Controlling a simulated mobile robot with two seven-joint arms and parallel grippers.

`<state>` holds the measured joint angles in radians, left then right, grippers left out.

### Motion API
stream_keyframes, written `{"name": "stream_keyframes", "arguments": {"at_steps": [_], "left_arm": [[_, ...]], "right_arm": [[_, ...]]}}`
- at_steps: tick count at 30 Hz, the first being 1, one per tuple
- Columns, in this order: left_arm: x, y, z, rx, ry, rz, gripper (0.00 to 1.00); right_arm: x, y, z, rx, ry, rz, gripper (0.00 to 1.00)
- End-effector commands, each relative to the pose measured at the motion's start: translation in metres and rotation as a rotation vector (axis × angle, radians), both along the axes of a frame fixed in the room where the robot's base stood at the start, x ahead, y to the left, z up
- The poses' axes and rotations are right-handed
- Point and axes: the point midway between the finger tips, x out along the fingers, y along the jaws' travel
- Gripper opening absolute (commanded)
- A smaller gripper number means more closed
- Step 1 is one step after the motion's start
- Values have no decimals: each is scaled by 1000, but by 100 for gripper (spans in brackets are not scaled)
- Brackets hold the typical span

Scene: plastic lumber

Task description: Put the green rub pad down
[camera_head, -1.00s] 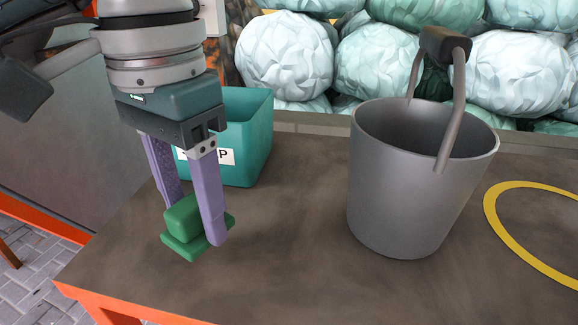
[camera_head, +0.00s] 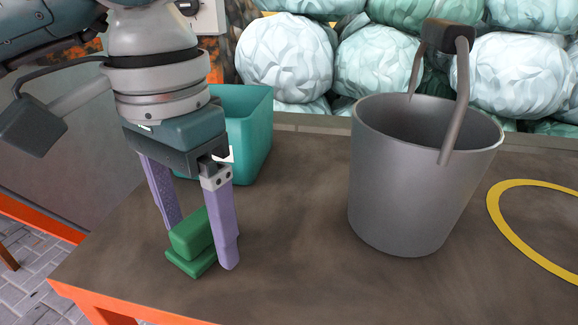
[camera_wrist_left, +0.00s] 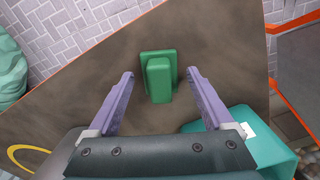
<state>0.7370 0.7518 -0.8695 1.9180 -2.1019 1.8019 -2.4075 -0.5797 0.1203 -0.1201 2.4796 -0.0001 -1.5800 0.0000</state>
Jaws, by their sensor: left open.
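The green rub pad (camera_head: 193,240), a block on a wider flat base, sits on the dark brown table top near its front left edge. It also shows in the left wrist view (camera_wrist_left: 158,78), standing on the bare table top. My left gripper (camera_head: 202,247) points down over the pad with its two purple fingers apart, one on each side. In the left wrist view the open fingers (camera_wrist_left: 161,74) show clear gaps on both sides of the pad. The far finger's tip is partly hidden behind the pad in the head view. My right gripper is not in view.
A teal bin (camera_head: 250,130) stands behind my left gripper. A grey bucket (camera_head: 410,190) with a raised handle stands to the right, with a yellow ring (camera_head: 505,225) on the table beyond it. The table (camera_head: 290,240) is clear between pad and bucket. Pale wrapped bales (camera_head: 285,60) lie behind.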

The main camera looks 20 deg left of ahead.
Motion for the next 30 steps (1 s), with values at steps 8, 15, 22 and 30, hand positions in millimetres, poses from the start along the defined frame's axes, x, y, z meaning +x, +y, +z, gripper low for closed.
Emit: {"name": "stream_keyframes", "arguments": {"at_steps": [8,15,22,30], "left_arm": [[1,0,25,-1,-5,-1,85],[1,0,81,0,-6,-1,85],[1,0,116,1,-2,0,85],[0,0,123,-1,0,0,85]], "right_arm": [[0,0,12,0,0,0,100],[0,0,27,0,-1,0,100],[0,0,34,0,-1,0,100],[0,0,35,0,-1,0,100]]}}
